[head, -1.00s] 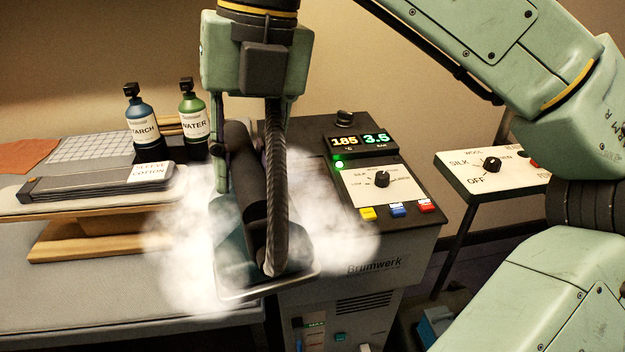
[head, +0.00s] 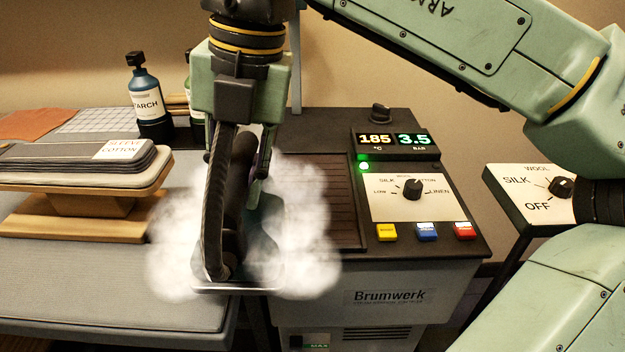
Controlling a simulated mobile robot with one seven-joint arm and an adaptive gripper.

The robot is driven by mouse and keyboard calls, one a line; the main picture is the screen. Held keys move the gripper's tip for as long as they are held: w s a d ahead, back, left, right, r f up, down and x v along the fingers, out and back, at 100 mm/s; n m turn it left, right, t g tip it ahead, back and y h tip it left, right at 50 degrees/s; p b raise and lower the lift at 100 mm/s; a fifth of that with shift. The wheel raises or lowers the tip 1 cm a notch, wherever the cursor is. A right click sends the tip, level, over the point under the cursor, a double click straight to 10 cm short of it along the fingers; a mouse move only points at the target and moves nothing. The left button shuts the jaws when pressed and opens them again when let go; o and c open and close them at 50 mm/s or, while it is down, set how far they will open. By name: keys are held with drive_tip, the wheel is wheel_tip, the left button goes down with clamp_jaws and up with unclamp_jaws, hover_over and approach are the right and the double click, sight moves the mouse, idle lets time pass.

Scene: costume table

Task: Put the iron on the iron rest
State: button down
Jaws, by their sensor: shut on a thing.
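My gripper (head: 237,165) is shut on the iron (head: 232,228), holding it by its dark handle, with its ribbed hose hanging down along the left side. The iron has a teal body and a metal sole, and white steam surrounds it. It is in the air in front of the steam station, near the right edge of the ironing table. The iron rest (head: 322,200) appears to be the dark ribbed surface on top of the station, just right of the iron; its left part is hidden by the steam and gripper.
The Brumwerk station (head: 375,290) has a lit display (head: 388,140), a dial and coloured buttons. A starch bottle (head: 147,100) and a mostly hidden green bottle stand behind. A sleeve board (head: 85,180) stands on the grey table (head: 100,285) at left. A dial panel (head: 530,195) is at right.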

drive_tip(key=w+d+f+p, duration=0.4)
drive_tip(key=w+d, duration=0.4)
drive_tip(key=w, duration=0.4)
drive_tip(key=shift+d+f, duration=0.15)
drive_tip(key=shift+f, duration=0.15)
drive_tip(key=shift+f, duration=0.1)
drive_tip(key=shift+f, duration=0.1)
drive_tip(key=c, duration=1.3)
unclamp_jaws()
drive_tip(key=shift+c, duration=0.2)
wheel_tip(320, 180, up, 12)
drive_tip(key=d, duration=0.2)
drive_tip(key=shift+d, duration=0.2)
